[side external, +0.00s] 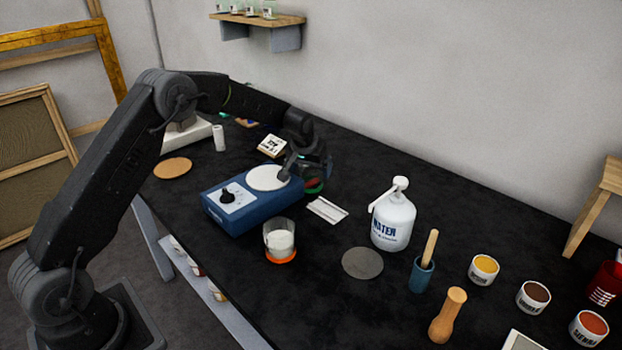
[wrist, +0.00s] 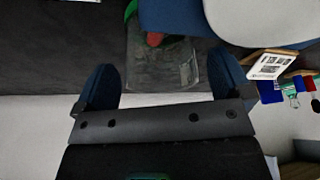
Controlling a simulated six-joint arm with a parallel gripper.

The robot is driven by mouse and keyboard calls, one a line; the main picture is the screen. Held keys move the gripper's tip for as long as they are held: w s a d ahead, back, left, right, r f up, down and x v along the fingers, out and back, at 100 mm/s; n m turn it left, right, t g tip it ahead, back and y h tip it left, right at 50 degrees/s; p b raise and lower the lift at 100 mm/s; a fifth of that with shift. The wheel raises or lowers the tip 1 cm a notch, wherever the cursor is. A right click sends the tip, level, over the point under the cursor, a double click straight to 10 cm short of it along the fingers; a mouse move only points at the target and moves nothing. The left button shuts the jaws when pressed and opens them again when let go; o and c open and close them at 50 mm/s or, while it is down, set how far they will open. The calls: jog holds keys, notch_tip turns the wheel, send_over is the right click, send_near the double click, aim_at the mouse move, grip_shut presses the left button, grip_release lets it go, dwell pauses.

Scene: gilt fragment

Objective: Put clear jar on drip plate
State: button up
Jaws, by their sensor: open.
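My gripper (side external: 310,172) is open, low over the table behind the right end of the blue hotplate-like device. In the wrist view, a clear, see-through jar (wrist: 165,68) with something red at its far end lies between the two spread blue fingers, with gaps at the sides. In the side view the arm hides most of it; a green and red part (side external: 314,186) shows below the fingers. A flat grey round disc (side external: 362,263), possibly the drip plate, lies bare on the black table. I cannot be sure which disc is the drip plate.
The blue device (side external: 240,205) with a white round top is beside the gripper. A glass with white contents (side external: 280,241) stands in front. A cork disc (side external: 172,168) lies left.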

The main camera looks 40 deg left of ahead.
jog(key=shift+x, duration=1)
jog(key=shift+r, duration=0.15)
jog(key=c, duration=1.2)
